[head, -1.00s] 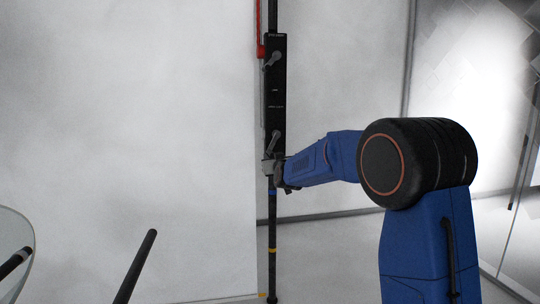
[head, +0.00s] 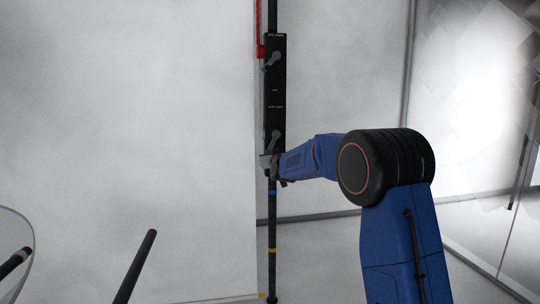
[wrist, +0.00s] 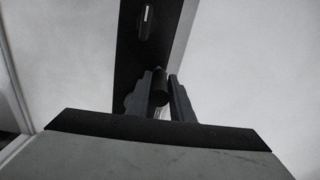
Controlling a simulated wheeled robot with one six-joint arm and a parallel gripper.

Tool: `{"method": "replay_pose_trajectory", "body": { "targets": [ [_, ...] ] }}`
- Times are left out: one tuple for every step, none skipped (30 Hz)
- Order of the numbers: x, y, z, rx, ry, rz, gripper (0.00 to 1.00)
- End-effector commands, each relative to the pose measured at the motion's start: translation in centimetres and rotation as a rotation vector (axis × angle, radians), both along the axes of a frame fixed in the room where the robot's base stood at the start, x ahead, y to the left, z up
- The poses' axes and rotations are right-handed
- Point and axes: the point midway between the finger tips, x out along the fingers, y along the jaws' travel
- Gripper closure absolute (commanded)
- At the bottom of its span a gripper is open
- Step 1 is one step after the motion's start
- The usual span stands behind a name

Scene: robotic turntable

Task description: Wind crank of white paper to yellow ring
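The white paper (head: 130,130) hangs as a tall sheet on the left in the head view. A black panel at its right edge carries an upper crank (head: 273,59) and a lower crank (head: 275,138). A dark pole below it has a blue ring and, lower, a yellow ring (head: 272,250). My gripper (head: 269,164) is at the lower end of the lower crank. In the wrist view its two fingers (wrist: 161,90) flank a dark crank handle (wrist: 160,84) closely and look shut on it. The contact itself is partly hidden.
A red bar (head: 260,50) stands beside the top of the panel. A glass-edged round surface (head: 22,240) and a slanted black rod (head: 136,265) are at the lower left. A framed wall is at the right.

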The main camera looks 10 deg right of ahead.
Motion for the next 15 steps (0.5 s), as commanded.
{"method": "replay_pose_trajectory", "body": {
  "targets": [
    [-0.02,0.25,-0.04,-0.001,0.001,0.003,1.0],
    [-0.02,0.27,-0.04,-0.001,0.001,0.003,1.0],
    [-0.02,0.3,-0.04,-0.001,0.001,0.004,1.0],
    [-0.02,0.32,-0.04,-0.001,0.001,0.004,1.0],
    [-0.03,0.34,-0.06,-0.001,0.001,0.004,1.0],
    [-0.03,0.37,-0.06,-0.001,0.001,0.004,1.0],
    [-0.03,0.39,-0.06,-0.001,0.001,0.005,1.0],
    [-0.03,0.42,-0.06,-0.001,0.001,0.005,1.0],
    [-0.03,0.44,-0.06,0.0,0.001,0.005,1.0],
    [-0.04,0.46,-0.06,0.0,0.001,0.005,1.0],
    [-0.04,0.48,-0.07,0.0,0.001,0.006,1.0],
    [-0.04,0.51,-0.08,0.001,0.001,0.006,1.0],
    [-0.04,0.52,-0.08,0.001,0.001,0.006,1.0],
    [-0.04,0.54,-0.08,0.002,0.002,0.006,1.0],
    [-0.04,0.57,-0.08,0.003,0.002,0.006,1.0]
  ]
}}
